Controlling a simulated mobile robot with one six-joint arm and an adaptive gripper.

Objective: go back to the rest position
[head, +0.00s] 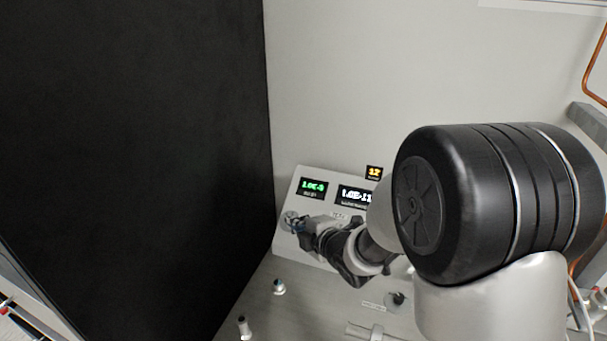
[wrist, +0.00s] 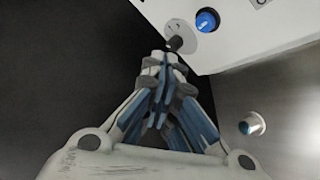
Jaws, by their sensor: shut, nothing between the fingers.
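My gripper (head: 291,222) is at the lower left of a white sloped control panel (head: 292,197) in the head view. In the wrist view my gripper (wrist: 172,52) has its fingers drawn together with nothing between them. Just beyond the fingertips is a round grey disc (wrist: 182,27) with a small dark knob or lever on the white panel. I cannot tell whether the fingertips touch it. A blue round button (wrist: 207,21) sits to the right of the disc.
The panel carries a green readout (head: 313,187) and a white readout (head: 355,195). A large black surface (head: 130,150) stands close at the left. Small knobs (head: 279,287) (head: 244,326) stand on the grey surface below. A copper pipe (head: 588,80) runs at the right.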

